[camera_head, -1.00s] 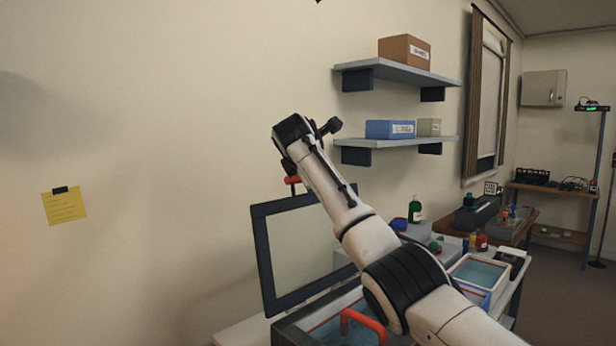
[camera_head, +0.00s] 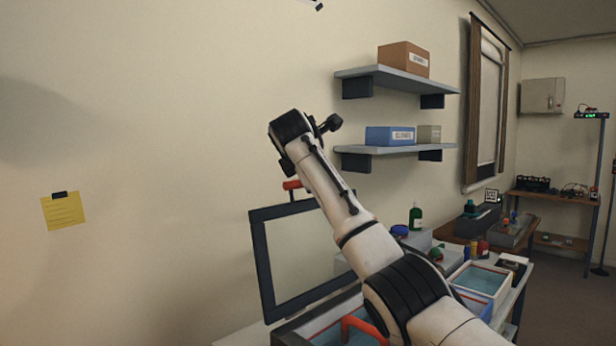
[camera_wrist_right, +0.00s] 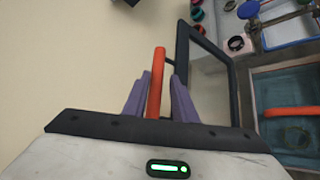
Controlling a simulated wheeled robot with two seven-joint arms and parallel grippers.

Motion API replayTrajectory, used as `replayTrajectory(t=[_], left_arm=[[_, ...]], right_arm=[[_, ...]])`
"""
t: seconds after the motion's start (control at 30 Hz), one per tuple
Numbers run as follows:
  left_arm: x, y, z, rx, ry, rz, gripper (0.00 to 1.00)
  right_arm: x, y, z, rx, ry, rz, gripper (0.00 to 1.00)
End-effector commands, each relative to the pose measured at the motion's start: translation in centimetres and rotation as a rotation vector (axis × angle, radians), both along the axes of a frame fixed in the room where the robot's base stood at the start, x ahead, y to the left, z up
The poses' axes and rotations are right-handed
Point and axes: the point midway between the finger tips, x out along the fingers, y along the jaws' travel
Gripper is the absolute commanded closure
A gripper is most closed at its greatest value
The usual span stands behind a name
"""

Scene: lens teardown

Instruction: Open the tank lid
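The tank lid, a dark frame around a clear pane (camera_head: 300,252), stands raised, leaning near the wall. Its orange handle (camera_head: 291,184) shows at the top beside my right arm. The tank (camera_head: 290,336) is below, partly hidden by my arm; another orange handle (camera_head: 362,326) shows at its front. In the right wrist view, the purple fingers of my right gripper (camera_wrist_right: 160,90) stand on either side of the lid's orange handle (camera_wrist_right: 156,75), with a narrow gap on its right. The lid frame (camera_wrist_right: 208,45) is just beyond. My left gripper is out of view.
A white tray of blue liquid (camera_head: 482,277) and several bottles, one green (camera_head: 416,216), stand right of the tank. Wall shelves (camera_head: 395,150) with boxes hang behind my arm. The wall to the left is clear except for a yellow note (camera_head: 63,210).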

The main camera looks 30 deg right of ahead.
Motion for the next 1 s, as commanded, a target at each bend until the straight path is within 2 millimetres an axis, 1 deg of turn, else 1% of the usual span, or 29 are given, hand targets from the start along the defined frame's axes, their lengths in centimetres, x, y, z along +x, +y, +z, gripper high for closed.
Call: replayTrajectory(t=[0.03,0.1,0.27,0.4,0.57,1.0], left_arm=[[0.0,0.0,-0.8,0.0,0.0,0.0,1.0],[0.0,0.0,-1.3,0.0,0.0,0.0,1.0],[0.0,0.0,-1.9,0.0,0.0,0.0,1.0],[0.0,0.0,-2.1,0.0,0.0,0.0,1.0],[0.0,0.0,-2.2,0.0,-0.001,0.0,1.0],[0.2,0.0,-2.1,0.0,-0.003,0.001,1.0]], right_arm=[[-0.7,0.8,0.3,-0.001,-0.005,0.003,0.75],[-1.7,1.7,0.9,-0.001,-0.005,0.003,0.75],[-3.6,3.3,2.4,-0.001,-0.002,0.001,0.75],[-4.6,4.3,3.2,-0.002,-0.001,0.001,0.75],[-5.0,4.6,3.5,-0.002,0.0,-0.001,0.75],[-5.0,4.5,3.4,-0.002,0.001,-0.002,0.75]])
